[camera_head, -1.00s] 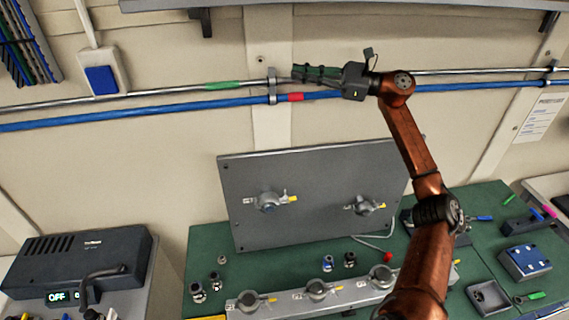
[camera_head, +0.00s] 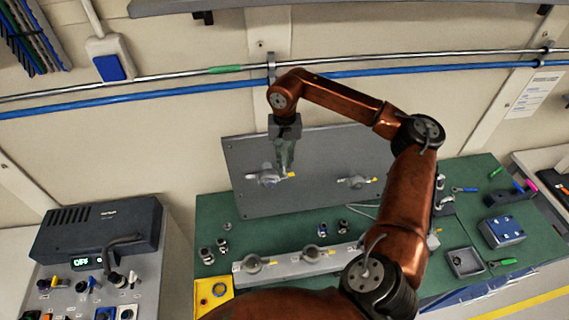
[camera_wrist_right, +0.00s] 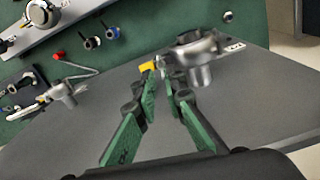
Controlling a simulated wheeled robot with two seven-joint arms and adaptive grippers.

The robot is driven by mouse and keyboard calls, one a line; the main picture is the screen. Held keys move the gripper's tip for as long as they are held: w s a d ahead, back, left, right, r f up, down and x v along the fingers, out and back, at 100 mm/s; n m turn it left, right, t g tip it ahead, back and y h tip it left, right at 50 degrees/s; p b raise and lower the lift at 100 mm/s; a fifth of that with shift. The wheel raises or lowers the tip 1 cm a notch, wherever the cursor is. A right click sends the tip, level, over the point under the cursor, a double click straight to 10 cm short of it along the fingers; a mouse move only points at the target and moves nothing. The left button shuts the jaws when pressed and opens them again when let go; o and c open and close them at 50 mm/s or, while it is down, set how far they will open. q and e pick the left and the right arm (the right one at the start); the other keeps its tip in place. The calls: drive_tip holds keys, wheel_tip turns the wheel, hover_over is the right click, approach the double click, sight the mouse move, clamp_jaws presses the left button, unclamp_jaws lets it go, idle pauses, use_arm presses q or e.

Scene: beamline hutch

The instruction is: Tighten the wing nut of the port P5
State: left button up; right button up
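Port labels are too small to read, so I cannot tell which is P5. My right gripper (camera_head: 284,168) points down at the left port, close to its yellow tip (camera_head: 291,175). In the right wrist view, the green fingers (camera_wrist_right: 160,82) are apart, with their tips just short of the port's metal body (camera_wrist_right: 203,58) and yellow tip (camera_wrist_right: 147,66). I see nothing held between them; contact is unclear. My left gripper is out of view.
A metal bar with more clamp ports (camera_head: 285,262) lies on the green bench (camera_head: 210,275) in front of the panel. Small fittings (camera_head: 333,228) stand between them. A blue box (camera_head: 502,231) and a grey tray (camera_head: 465,262) are at right. Pipes (camera_head: 190,90) run along the wall.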

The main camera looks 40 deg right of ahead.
sight(284, 172)
drive_tip(key=shift+f+p, duration=0.4)
drive_tip(key=shift+f, duration=1.25)
drive_tip(key=shift+c, duration=0.2)
clamp_jaws()
